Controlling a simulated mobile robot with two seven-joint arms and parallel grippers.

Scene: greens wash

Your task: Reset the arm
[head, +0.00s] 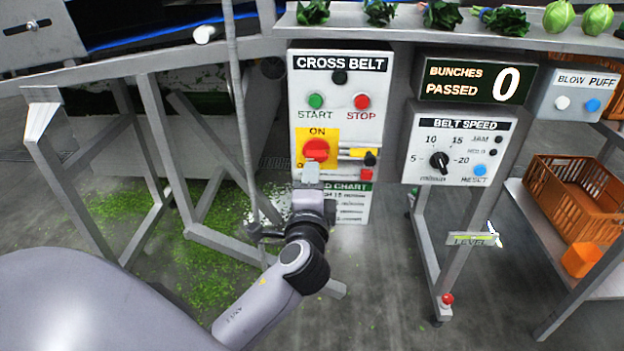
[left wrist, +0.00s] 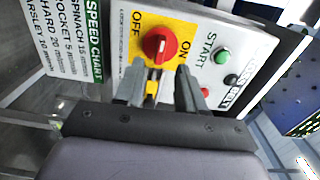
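My left gripper (head: 311,172) is raised in front of the CROSS BELT control box (head: 299,88), just below its red rotary switch (head: 316,150). In the left wrist view, the two fingers of the left gripper (left wrist: 159,88) are apart with nothing held between them. The red switch (left wrist: 159,44) shows just beyond the fingertips, on a yellow plate marked ON and OFF. I cannot tell whether the fingers touch the box. My left arm reaches up from the bottom of the head view. My right gripper is not in view.
A speed chart (head: 352,203) hangs below the box. A thin vertical pole (head: 238,95) stands left of my gripper. The BELT SPEED panel (head: 459,148) is to the right, and an orange crate (head: 547,178) sits on a shelf. Green scraps (head: 205,265) litter the floor.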

